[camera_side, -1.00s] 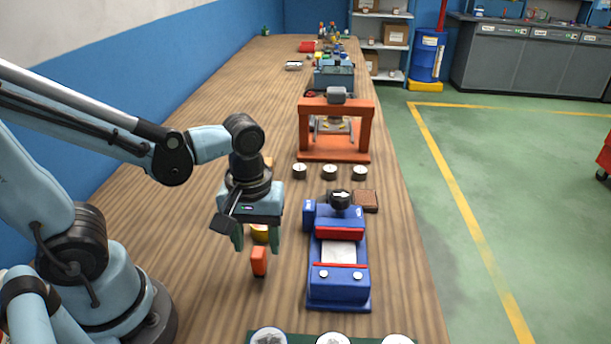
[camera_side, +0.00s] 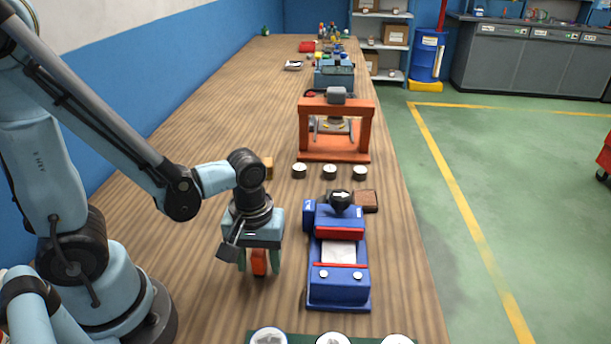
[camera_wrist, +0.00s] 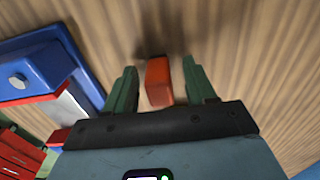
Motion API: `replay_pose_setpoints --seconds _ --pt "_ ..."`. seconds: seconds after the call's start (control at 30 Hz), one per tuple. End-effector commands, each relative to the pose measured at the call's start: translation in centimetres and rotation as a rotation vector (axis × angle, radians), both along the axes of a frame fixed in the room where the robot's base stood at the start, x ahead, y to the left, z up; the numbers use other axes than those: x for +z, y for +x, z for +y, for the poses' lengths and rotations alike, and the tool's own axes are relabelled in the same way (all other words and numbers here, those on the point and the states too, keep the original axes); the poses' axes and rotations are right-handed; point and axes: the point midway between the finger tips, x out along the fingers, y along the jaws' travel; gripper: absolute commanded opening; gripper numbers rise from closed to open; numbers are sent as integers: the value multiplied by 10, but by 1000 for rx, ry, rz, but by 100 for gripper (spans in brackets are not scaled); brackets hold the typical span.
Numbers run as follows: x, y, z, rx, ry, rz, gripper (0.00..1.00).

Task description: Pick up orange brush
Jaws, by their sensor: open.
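The orange brush (camera_side: 260,262) shows as a small upright orange block on the wooden bench, left of the blue machine. It also shows in the wrist view (camera_wrist: 158,82). My gripper (camera_side: 259,270) points down over it. The green fingers are open, one on each side of the brush, and in the wrist view (camera_wrist: 159,68) a gap shows on both sides. The brush's upper end is partly hidden by the gripper body in the side view.
The blue machine (camera_side: 338,285) stands close on the right of my gripper. An orange frame (camera_side: 303,130) stands farther back, with several round discs (camera_side: 330,172) before it. A brown block (camera_side: 366,201) lies behind the blue machine. The bench (camera_side: 200,270) is clear on the left.

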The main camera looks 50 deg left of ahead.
Motion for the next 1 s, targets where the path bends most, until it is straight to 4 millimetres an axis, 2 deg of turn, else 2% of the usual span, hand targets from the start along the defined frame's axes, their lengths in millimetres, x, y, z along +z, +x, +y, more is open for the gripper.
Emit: replay_pose_setpoints --seconds 0.17,0.2,0.53,1.0 --pt "0 0 0 0 0 0 55" --pt "0 0 0 0 0 0 52" --pt "0 0 0 0 0 0 2" --pt "5 0 0 0 0 0 0"
